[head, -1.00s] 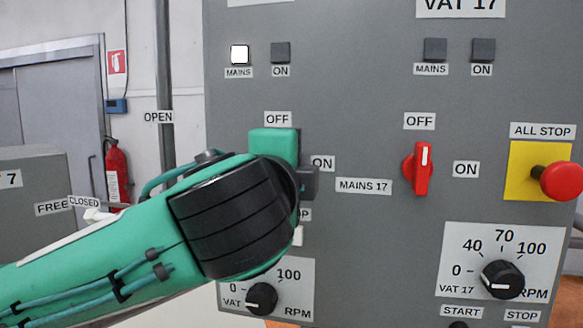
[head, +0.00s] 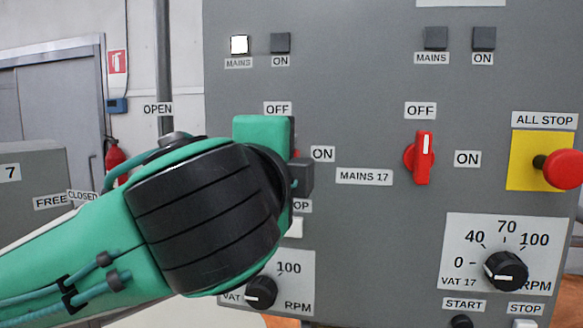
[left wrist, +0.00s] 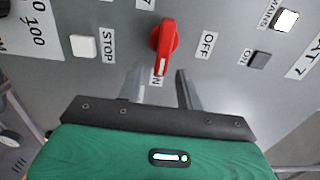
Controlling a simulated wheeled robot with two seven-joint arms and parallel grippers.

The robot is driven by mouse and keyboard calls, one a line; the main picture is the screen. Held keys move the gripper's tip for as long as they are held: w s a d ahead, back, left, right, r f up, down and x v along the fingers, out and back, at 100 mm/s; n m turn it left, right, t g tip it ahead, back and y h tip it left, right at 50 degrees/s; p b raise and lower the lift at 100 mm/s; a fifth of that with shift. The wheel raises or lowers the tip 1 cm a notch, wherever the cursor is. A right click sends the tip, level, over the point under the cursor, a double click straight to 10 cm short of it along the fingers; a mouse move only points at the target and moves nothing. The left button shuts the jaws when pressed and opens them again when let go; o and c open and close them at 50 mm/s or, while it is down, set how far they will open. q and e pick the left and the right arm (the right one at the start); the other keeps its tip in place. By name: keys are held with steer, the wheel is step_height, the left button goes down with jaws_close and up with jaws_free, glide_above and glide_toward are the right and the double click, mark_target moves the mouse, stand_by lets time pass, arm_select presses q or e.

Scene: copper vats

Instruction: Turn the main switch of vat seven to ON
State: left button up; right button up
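The red main switch of vat seven (left wrist: 164,45) shows whole in the left wrist view. Its white mark points at the ON label (left wrist: 155,80), and the OFF label (left wrist: 207,45) is off to its side. In the head view my left arm hides most of the switch; a sliver of red shows beside the gripper. My left gripper (left wrist: 161,86) is open. Its two fingers are apart and empty, just short of the switch, and seem clear of it. The left MAINS lamp (head: 239,45) is lit white; the ON lamp (head: 280,43) beside it is dark. My right gripper is not in view.
On the same panel, the vat 17 main switch (head: 424,158) points at OFF. A red all-stop button (head: 563,168) sticks out on a yellow plate. Below are a black speed knob (head: 261,292) and a white stop button (left wrist: 84,46). A fire extinguisher (head: 116,162) hangs at the left.

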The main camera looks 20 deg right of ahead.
arm_select(q)
steer(key=b+v, duration=0.3)
steer(key=v, duration=0.7)
